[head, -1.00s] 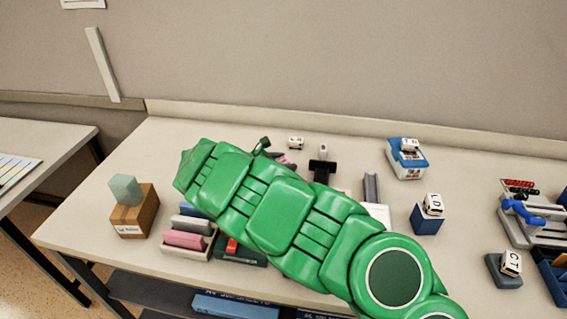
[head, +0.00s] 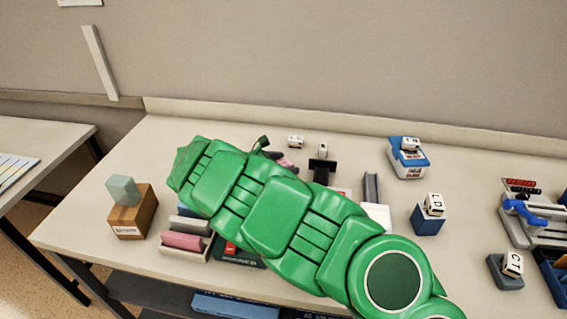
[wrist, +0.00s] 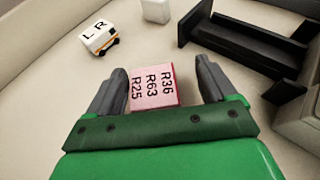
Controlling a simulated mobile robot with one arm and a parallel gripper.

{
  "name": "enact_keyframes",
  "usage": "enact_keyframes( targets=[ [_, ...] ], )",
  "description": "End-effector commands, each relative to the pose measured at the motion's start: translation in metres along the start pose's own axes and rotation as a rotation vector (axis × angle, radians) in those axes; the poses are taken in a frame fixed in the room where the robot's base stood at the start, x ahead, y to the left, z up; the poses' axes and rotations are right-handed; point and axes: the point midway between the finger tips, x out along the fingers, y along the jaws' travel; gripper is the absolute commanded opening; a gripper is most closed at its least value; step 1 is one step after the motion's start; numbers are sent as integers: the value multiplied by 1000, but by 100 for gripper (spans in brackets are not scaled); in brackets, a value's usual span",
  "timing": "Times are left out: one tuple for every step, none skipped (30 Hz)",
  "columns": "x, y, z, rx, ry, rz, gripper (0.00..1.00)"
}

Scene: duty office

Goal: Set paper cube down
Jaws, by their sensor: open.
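A pink cube (wrist: 154,87) printed with R25, R63 and R36 lies between the two dark fingers of my gripper (wrist: 162,80) in the wrist view. I take it for the paper cube. The fingers are open, with a clear gap on the right and a narrower one on the left. The cube seems to rest on the pale desk top (wrist: 75,80), but its underside is hidden. In the head view my green arm covers most of the gripper; a bit of pink (head: 286,161) shows beyond the arm.
A white lettered block (wrist: 99,37) and a black stand (wrist: 250,50) are close to the gripper. In the head view, a cardboard box (head: 140,219) bears a pale teal cube (head: 123,190). A blue-and-white device (head: 408,160) and a blue block (head: 427,221) stand to the right.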

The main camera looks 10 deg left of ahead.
Motion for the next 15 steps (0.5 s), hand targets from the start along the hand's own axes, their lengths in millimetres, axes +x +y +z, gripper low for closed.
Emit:
enact_keyframes(
  targets=[
    [-32,10,8,-1,-5,41,84],
    [-34,10,14,1,-6,42,84],
    [-37,10,21,4,-6,42,84],
    [-38,10,27,5,-5,41,84],
    [-39,10,32,6,-5,40,84],
    [-41,10,38,8,-5,40,84],
    [-43,10,41,8,-5,40,84],
    [-44,10,45,8,-5,40,84],
    [-45,10,49,8,-5,40,84],
    [-46,10,52,8,-5,40,84],
    [-47,10,54,8,-5,40,84],
    [-48,10,57,9,-5,39,84],
    [-48,10,59,9,-5,39,84],
    [-49,10,60,9,-5,39,84],
    [-49,10,62,9,-5,39,84]
  ],
)
